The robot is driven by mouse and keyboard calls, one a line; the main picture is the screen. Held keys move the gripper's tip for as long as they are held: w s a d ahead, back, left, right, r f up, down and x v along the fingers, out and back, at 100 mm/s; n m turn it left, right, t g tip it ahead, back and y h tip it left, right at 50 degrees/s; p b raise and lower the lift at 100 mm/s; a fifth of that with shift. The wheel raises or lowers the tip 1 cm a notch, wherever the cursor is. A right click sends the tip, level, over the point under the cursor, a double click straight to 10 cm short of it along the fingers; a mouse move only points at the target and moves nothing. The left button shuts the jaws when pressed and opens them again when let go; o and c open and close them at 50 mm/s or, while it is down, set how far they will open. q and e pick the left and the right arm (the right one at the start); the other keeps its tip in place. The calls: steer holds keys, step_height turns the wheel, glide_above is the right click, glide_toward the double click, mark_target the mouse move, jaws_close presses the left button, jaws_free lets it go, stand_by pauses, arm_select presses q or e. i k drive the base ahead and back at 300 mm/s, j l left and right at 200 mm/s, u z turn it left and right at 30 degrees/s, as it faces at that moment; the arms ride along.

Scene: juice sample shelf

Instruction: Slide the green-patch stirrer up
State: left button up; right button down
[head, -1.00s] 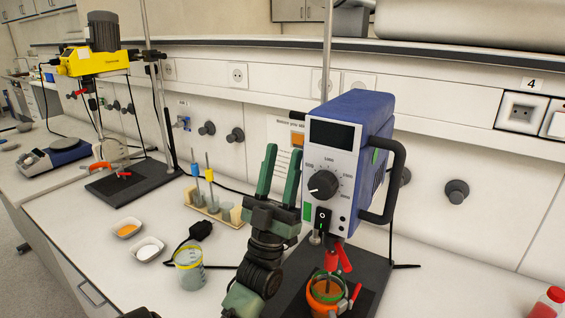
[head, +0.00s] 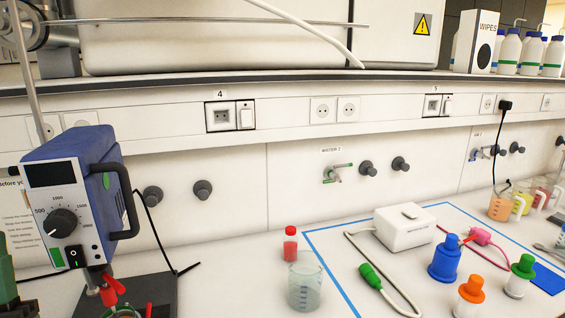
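The stirrer with the green patch (head: 72,256) is a blue and white box with a dial, a dark display and a black side handle (head: 129,200). It stands at the left of the head view on a thin upright rod (head: 25,75). Red clamp parts (head: 109,290) show below it, above a black base plate (head: 155,293). My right gripper is not in view.
A red-capped bottle (head: 290,244) and a glass beaker (head: 305,285) stand right of the base. A shelf edge (head: 300,75) runs above. Bench between base and beaker is clear.

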mark_target(82, 171)
steer(key=k+l, duration=0.2)
steer(key=k, duration=0.2)
steer(key=k+l, duration=0.15)
steer(key=k, duration=0.2)
steer(key=k+l, duration=0.2)
steer(key=k, duration=0.2)
